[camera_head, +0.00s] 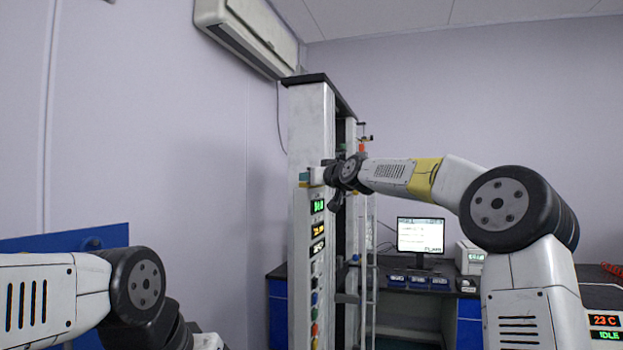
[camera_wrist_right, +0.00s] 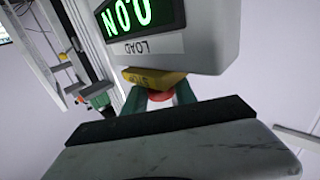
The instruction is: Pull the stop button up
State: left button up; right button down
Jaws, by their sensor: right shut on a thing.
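The stop button (camera_wrist_right: 160,96) shows in the right wrist view as a red cap below a yellow collar (camera_wrist_right: 153,78), next to the load display housing. My right gripper (camera_wrist_right: 161,99) has its green fingertips on either side of the red cap and is shut on it. In the head view my right gripper (camera_head: 308,177) is at the upper front of the tall white machine column (camera_head: 312,125), just above its green display. There the button is hidden or too small to make out. My left arm shows at the lower left; its gripper is not in view.
The column carries a row of displays and coloured buttons (camera_head: 316,270) below my right gripper. A monitor (camera_head: 420,235) stands on a dark bench behind. A blue panel (camera_head: 65,240) is at the left, near my left arm. An air conditioner (camera_head: 246,33) hangs high on the wall.

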jog(key=shift+r, duration=0.1)
dwell(0.8)
jog(key=shift+r, duration=0.65)
jog(key=c, duration=1)
grip_release()
jog(key=shift+o, duration=0.2)
jog(key=shift+f, duration=0.1)
jog(key=shift+s+d, duration=0.4)
jog(key=shift+s, duration=0.1)
jog(key=v, duration=0.6)
jog(key=shift+s, duration=0.3)
